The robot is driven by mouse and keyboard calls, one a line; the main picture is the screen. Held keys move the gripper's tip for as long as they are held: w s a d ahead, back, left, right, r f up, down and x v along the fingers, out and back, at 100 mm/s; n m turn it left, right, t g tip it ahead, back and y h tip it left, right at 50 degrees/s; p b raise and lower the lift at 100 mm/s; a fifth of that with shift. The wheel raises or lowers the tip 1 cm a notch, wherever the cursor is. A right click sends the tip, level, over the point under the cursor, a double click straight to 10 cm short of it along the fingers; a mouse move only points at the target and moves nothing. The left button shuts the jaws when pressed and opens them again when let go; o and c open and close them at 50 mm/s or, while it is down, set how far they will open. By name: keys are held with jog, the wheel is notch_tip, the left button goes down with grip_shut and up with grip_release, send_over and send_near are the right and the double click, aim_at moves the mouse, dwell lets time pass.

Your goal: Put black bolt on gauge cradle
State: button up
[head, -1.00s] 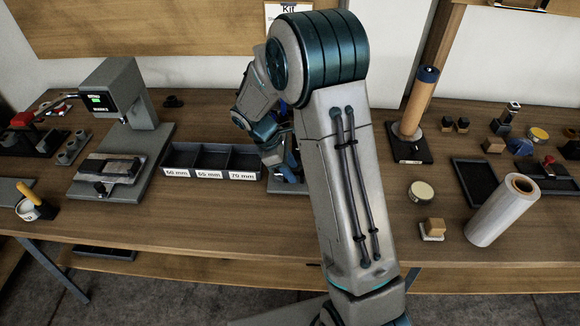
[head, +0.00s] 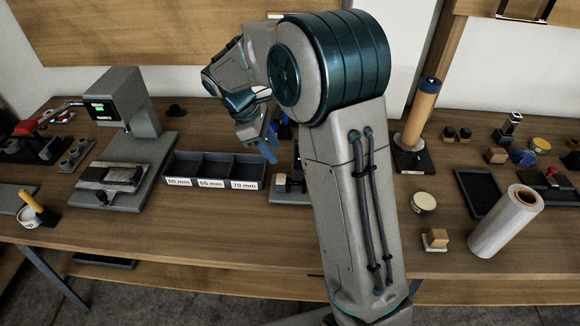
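My gripper (head: 269,146), with blue fingers, is raised above and left of a small grey device (head: 290,198) that looks like the gauge cradle. A dark piece (head: 295,184) shows on this device next to a small pale block (head: 281,181); I cannot tell whether the dark piece is the black bolt. My arm hides the device's right side. The fingers point down, apart from the device. No bolt is visible in them, but they are too small and partly covered to tell their opening.
A three-compartment tray (head: 213,183) labelled 60, 65 and 70 mm stands left of the device and looks empty. A grey marking machine (head: 126,105) stands farther left. A roller post (head: 419,115), an empty black tray (head: 479,191) and a white roll (head: 505,222) stand to the right.

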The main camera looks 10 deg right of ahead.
jog(key=s+d+r+m+t+y, duration=0.2)
jog(key=s+m, duration=0.5)
jog(key=s, duration=0.4)
jog(key=s+d+r+m+t+y, duration=0.2)
jog(key=s+m, duration=0.5)
jog(key=s, duration=0.4)
jog(key=shift+d+r+y, duration=0.3)
jog(key=shift+d+y, duration=0.15)
jog(key=shift+y, duration=0.05)
jog(key=shift+c, duration=0.4)
